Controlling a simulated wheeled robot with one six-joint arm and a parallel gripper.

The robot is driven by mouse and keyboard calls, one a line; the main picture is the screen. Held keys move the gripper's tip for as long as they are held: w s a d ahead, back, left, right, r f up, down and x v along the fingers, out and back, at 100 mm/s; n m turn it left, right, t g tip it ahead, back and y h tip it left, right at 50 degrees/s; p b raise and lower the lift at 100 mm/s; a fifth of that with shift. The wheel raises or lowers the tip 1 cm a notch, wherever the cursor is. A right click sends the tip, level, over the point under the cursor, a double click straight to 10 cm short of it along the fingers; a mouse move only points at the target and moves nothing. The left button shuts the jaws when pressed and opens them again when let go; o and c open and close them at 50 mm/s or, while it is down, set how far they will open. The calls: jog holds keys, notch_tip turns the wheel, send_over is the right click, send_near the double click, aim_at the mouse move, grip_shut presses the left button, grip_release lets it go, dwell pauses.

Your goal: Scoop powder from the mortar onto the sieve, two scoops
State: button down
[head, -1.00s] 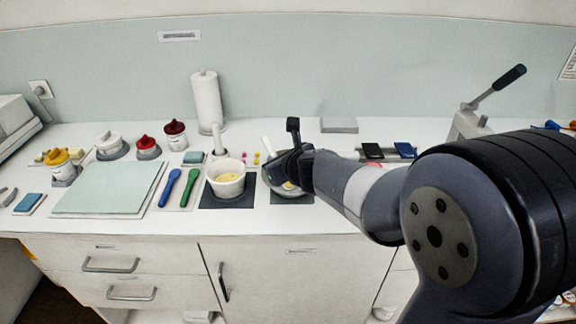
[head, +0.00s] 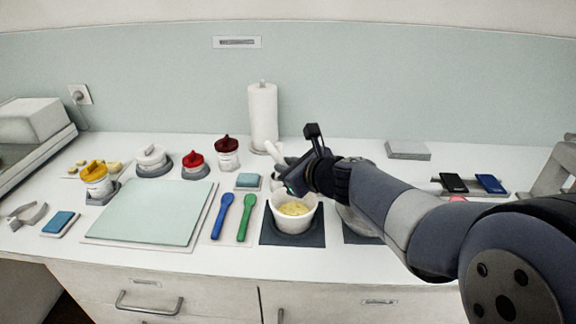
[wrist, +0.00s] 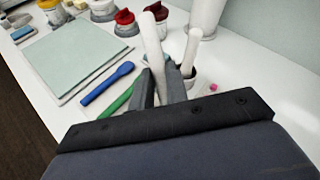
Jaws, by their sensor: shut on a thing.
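The mortar (head: 294,222), a white bowl with pale yellow powder (head: 294,209), stands on a dark mat. My gripper (head: 290,186) is over the back of its rim, shut on a white-handled scoop. In the wrist view the scoop's handle (wrist: 153,45) rises between the two fingers (wrist: 160,92); its lower end is hidden. A rounded grey-white vessel (head: 355,222), perhaps the sieve, is on a second dark mat to the right, mostly hidden behind my arm. Its contents do not show now. A white pestle-like stick (wrist: 191,50) stands just behind the gripper.
Blue (head: 222,215) and green (head: 246,218) spatulas lie left of the mortar, beside a pale green mat (head: 150,212). Lidded jars (head: 228,155) and a paper roll (head: 263,118) stand behind. Dark blocks (head: 453,183) lie at right.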

jog(key=shift+f+b, duration=4.1)
jog(key=shift+f, duration=0.3)
jog(key=shift+f, duration=0.1)
jog(key=shift+s, duration=0.1)
notch_tip(320, 180, up, 9)
jog(key=p, duration=0.8)
jog(key=c, duration=2)
grip_release()
grip_shut()
